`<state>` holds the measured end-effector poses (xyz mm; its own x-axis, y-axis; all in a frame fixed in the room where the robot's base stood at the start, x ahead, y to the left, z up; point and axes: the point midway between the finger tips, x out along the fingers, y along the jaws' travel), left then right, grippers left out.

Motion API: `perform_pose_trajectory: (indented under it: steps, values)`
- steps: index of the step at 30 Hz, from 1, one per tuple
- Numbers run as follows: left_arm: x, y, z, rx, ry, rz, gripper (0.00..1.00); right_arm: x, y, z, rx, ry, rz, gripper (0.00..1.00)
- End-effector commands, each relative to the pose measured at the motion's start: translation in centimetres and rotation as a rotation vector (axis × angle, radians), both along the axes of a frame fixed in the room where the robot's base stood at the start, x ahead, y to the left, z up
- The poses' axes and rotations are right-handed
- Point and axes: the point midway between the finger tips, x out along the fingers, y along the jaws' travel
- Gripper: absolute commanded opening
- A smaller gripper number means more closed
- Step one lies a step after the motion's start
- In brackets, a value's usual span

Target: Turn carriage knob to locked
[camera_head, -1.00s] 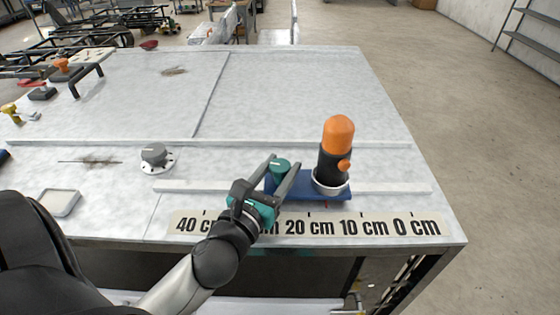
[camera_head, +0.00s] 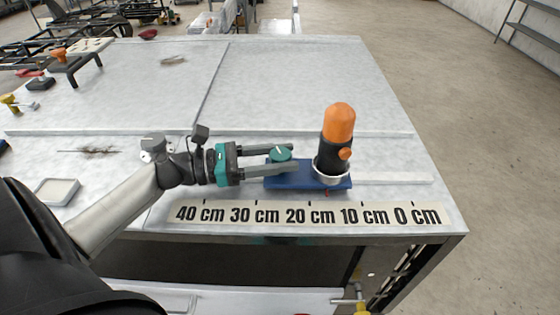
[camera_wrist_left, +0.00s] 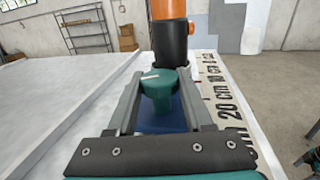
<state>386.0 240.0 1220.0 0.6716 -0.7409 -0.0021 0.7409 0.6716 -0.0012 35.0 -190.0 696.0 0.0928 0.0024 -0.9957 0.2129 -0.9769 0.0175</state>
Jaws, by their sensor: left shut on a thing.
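The carriage is a blue plate (camera_head: 315,181) on the table behind the printed scale. Its green knob (camera_head: 280,153) stands at the plate's left end, with a pale pointer line on top. In the left wrist view the knob (camera_wrist_left: 159,84) sits between the two fingers, its line running roughly across the picture. My left gripper (camera_head: 284,158) comes in level from the left and is shut on the knob. A black and orange cylinder (camera_head: 337,135) stands in a light ring at the plate's right end. My right gripper is not in view.
The centimetre scale (camera_head: 310,215) lies along the table's front edge. A grey dial (camera_head: 153,142) is partly hidden behind my left wrist. A shallow white tray (camera_head: 57,191) lies at left.

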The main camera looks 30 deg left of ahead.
Motion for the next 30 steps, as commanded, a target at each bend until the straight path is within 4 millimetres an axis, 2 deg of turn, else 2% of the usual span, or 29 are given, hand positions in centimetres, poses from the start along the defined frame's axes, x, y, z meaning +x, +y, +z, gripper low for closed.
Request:
perform_pose_trajectory:
  steps: [6, 15, 30]
  values:
    - [0.2, 0.1, 0.0, 0.001, -0.008, -0.182, 0.00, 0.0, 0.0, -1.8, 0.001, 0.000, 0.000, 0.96]
    - [0.1, 0.0, 0.1, -0.001, -0.008, -0.351, 0.00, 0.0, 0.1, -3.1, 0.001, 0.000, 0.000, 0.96]
    - [0.0, -0.1, 0.2, -0.003, -0.006, -0.428, 0.00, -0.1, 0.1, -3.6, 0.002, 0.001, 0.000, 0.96]
